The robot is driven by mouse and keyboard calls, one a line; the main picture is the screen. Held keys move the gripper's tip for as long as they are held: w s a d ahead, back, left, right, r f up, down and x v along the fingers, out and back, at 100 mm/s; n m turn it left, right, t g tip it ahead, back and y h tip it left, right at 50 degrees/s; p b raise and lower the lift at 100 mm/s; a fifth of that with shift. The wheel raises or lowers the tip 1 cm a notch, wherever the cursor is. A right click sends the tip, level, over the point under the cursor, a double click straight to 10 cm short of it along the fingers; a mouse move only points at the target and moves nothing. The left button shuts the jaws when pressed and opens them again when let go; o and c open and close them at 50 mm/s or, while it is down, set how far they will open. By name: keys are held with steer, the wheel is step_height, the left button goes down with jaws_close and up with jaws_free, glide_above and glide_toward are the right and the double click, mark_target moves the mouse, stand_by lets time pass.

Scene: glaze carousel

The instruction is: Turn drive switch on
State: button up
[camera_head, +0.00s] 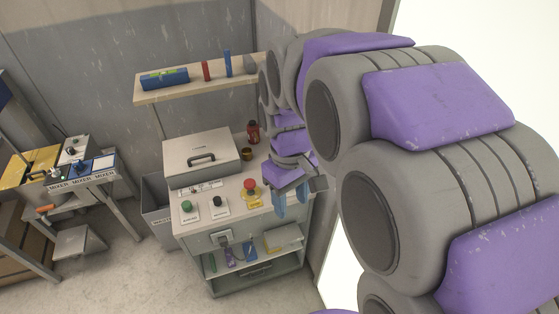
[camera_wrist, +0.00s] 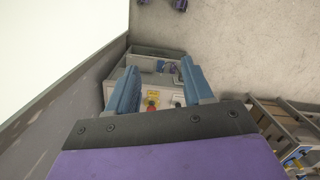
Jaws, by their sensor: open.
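A black rotary knob (camera_head: 217,202) on a white plate stands on the front of the cabinet top, between a green button (camera_head: 187,206) and a red mushroom button (camera_head: 250,186) on a yellow base. The knob's label is too small to read, so I cannot confirm it is the drive switch or tell its setting. My gripper (camera_head: 288,199) is open and empty, at the cabinet's right side, right of the red button and apart from the knob. In the wrist view, my gripper (camera_wrist: 158,78) has its blue fingers spread, with the red button (camera_wrist: 151,104) showing between them.
A grey lidded box (camera_head: 203,151) sits behind the controls, with a red bottle (camera_head: 253,132) to its right. A shelf (camera_head: 150,98) with small items hangs above. A bin (camera_head: 156,205) and a mixer table (camera_head: 82,178) stand left. Open floor lies in front.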

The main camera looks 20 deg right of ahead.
steer(key=w+d+n, duration=0.3)
steer(key=w+n, duration=0.1)
steer(key=w, duration=1.1)
steer(key=w+d+f+n, duration=0.2)
steer(key=w+f, duration=0.1)
steer(key=w, duration=0.4)
steer(key=w+d+f+n+t, duration=0.1)
steer(key=w+d+f+n, duration=0.25)
steer(key=w, duration=0.35)
steer(key=w+d+f+n, duration=0.1)
steer(key=w+d+f, duration=0.1)
steer(key=w+f, duration=0.35)
steer(key=w+d+f+n+b, duration=0.1)
steer(key=f, duration=0.6)
steer(key=w+d+f+n+b, duration=0.1)
steer(key=w+f+b, duration=0.1)
steer(key=f, duration=0.6)
steer(key=w+d+f+n+b, duration=0.1)
steer(key=w+f+b, duration=0.1)
steer(key=f, duration=0.6)
steer(key=shift+w+f+n, duration=0.1)
steer(key=shift+f+n, duration=0.1)
steer(key=shift+n, duration=0.15)
steer(key=shift+c, duration=0.4)
jaws_close()
